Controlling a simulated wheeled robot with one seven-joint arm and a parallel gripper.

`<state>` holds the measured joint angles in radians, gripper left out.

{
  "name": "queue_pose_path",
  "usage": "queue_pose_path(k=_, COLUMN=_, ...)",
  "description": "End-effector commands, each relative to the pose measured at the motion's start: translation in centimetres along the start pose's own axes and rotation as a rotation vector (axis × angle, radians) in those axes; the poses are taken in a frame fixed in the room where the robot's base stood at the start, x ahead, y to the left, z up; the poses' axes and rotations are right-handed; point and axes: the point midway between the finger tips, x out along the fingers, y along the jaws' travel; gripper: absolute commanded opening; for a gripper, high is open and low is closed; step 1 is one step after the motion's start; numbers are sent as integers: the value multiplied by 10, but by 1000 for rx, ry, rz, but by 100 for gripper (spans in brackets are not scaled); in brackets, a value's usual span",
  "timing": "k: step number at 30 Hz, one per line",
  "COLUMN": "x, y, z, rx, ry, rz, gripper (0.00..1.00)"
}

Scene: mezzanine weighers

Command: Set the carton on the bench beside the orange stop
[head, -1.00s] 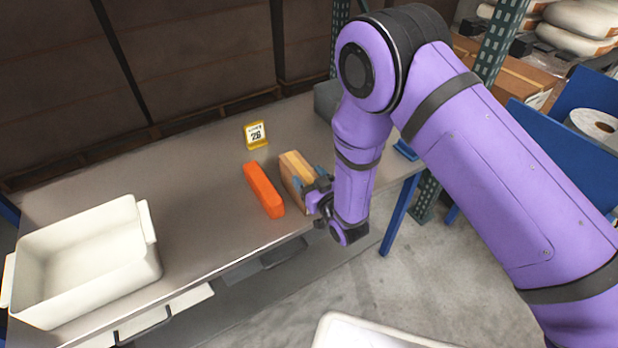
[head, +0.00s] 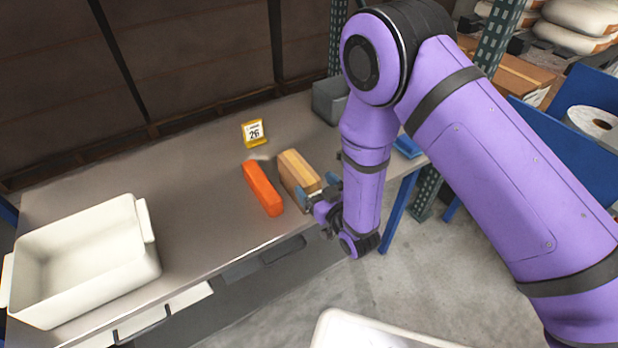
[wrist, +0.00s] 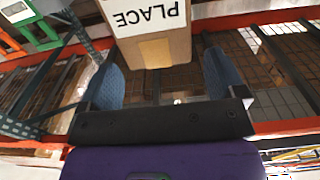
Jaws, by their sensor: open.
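The brown carton (head: 297,174) stands on the steel bench (head: 195,215), just right of the orange stop (head: 263,189), with a narrow gap at most between them. In the wrist view the carton (wrist: 152,45) shows a white label reading "PLACE" and lies beyond the fingertips. My gripper (head: 318,197) is at the carton's near right end, over the bench's front edge. Its two blue fingers (wrist: 163,82) are spread apart, with nothing between their lower parts. The carton's underside cannot be seen.
A cream tub (head: 150,270) stands at the bench's left end. A yellow sign marked 26 (head: 254,134) stands behind the stop. A grey box (head: 329,102) and a blue item (head: 408,147) are at the right end. The bench's middle is clear.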

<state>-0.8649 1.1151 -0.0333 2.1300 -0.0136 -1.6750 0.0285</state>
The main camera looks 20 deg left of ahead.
Motion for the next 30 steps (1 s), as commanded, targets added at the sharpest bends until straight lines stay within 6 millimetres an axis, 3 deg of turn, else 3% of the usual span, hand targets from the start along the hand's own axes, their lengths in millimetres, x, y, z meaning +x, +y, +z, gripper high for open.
queue_pose_path(k=6, x=-44, y=1, z=1, rx=1, ry=-4, rz=1, gripper=89)
queue_pose_path(k=12, x=-69, y=0, z=1, rx=0, ry=-3, rz=0, gripper=89)
queue_pose_path(k=25, x=-75, y=2, z=-2, rx=-1, ry=-1, rz=3, gripper=89)
queue_pose_path(k=30, x=-61, y=22, z=-26, rx=-2, ry=-38, rz=38, gripper=89)
